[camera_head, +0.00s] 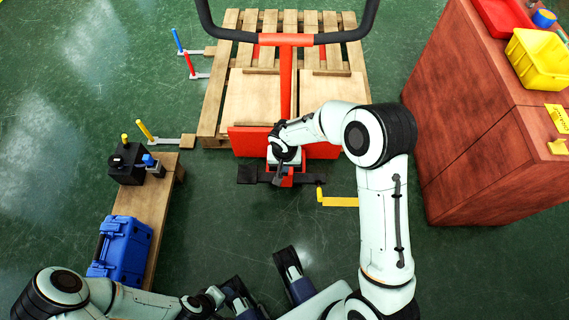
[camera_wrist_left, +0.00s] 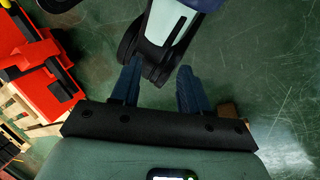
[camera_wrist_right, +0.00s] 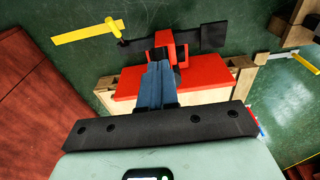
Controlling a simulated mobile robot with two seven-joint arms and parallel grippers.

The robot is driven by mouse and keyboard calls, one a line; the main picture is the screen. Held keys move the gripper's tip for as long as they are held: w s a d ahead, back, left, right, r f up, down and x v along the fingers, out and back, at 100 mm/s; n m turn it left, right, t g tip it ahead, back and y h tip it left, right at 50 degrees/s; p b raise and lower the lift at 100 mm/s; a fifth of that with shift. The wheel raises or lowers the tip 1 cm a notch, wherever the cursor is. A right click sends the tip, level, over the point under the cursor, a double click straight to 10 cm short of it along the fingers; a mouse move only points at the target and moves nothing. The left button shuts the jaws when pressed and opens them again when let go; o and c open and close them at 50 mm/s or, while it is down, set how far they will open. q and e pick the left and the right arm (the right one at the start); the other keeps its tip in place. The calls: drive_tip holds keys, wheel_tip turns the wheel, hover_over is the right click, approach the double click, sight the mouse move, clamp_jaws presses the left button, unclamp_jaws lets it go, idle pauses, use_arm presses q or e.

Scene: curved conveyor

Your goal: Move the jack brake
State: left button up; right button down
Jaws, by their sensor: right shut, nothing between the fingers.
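A red pallet jack (camera_head: 286,82) stands with its upright red handle and black curved grips. At its near foot, a black pedal bar (camera_head: 247,175) sticks out on both sides of a red bracket; the bar also shows in the right wrist view (camera_wrist_right: 213,35), with the red bracket (camera_wrist_right: 165,40) at its middle. My right gripper (camera_head: 279,178) is over this foot; its shut, empty fingers (camera_wrist_right: 156,68) point at the bracket. I cannot tell whether they touch it.
A wooden pallet (camera_head: 213,100) lies under the jack. A red-brown cabinet (camera_head: 475,150) stands at the right with a yellow bin (camera_head: 538,60) on top. A wooden bench (camera_head: 153,205) with a blue case (camera_head: 122,250) is at the left. Yellow-handled levers lie near the jack.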

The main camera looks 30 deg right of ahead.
use_arm(q)
drive_tip(key=shift+s+a+f, duration=0.1)
drive_tip(key=shift+f, duration=0.75)
use_arm(e)
drive_tip(key=shift+s+a, duration=0.55)
drive_tip(key=shift+s, duration=0.35)
use_arm(q)
drive_tip(key=shift+g, duration=0.3)
drive_tip(key=r+p, duration=0.1)
drive_tip(key=s+r+p, duration=0.1)
drive_tip(key=d+r+p, duration=0.1)
drive_tip(key=r, duration=0.1)
drive_tip(key=shift+s, duration=0.4)
use_arm(e)
wheel_tip(320, 180, up, 14)
drive_tip(key=s, duration=0.1)
drive_tip(key=shift+a, duration=0.35)
use_arm(q)
drive_tip(key=shift+r, duration=0.1)
use_arm(e)
drive_tip(key=shift+s+f, duration=0.1)
